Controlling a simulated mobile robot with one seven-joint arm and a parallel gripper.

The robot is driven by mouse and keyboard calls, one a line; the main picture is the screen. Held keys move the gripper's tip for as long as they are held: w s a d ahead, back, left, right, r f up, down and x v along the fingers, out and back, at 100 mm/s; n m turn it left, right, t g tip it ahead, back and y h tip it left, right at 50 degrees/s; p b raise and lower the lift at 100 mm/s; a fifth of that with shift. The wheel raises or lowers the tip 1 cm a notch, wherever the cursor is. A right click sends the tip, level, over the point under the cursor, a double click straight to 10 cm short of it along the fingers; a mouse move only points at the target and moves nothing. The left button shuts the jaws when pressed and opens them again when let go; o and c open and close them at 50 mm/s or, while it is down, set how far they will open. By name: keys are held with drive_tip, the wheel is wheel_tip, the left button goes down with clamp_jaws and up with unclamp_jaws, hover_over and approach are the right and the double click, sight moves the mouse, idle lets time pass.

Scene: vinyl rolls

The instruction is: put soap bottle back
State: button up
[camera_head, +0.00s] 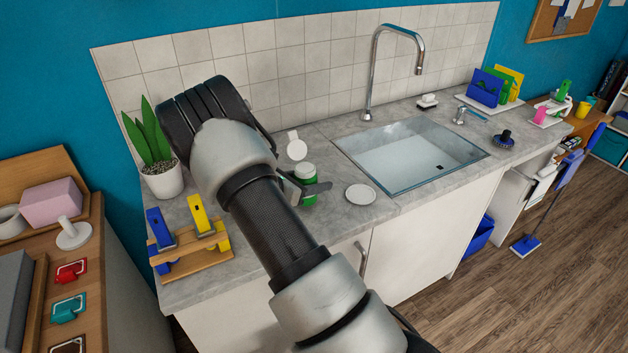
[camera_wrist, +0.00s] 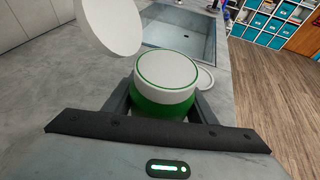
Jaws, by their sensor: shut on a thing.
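A green container with a white round top (camera_head: 306,171), which I take for the soap bottle, is over the grey counter left of the sink. My gripper (camera_head: 299,188) is shut on it. In the wrist view the green-and-white bottle (camera_wrist: 166,80) sits upright between the two fingers, seen from above. My gripper hides its lower part, so I cannot tell if it touches the counter. A white round dish (camera_head: 361,194) lies on the counter to its right. A white disc-shaped thing (camera_head: 296,147) is just behind the bottle and looms close in the wrist view (camera_wrist: 108,22).
The metal sink (camera_head: 410,157) with a tall tap (camera_head: 375,75) is to the right. A wooden rack (camera_head: 190,252) with blue and yellow items and a potted plant (camera_head: 163,180) stand at the left.

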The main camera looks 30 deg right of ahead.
drive_tip(key=shift+f, duration=0.2)
idle(0.4)
drive_tip(key=shift+f+b, duration=0.5)
drive_tip(key=shift+b, duration=0.05)
drive_tip(key=shift+f, duration=0.2)
idle(0.3)
drive_tip(key=o, duration=2.5)
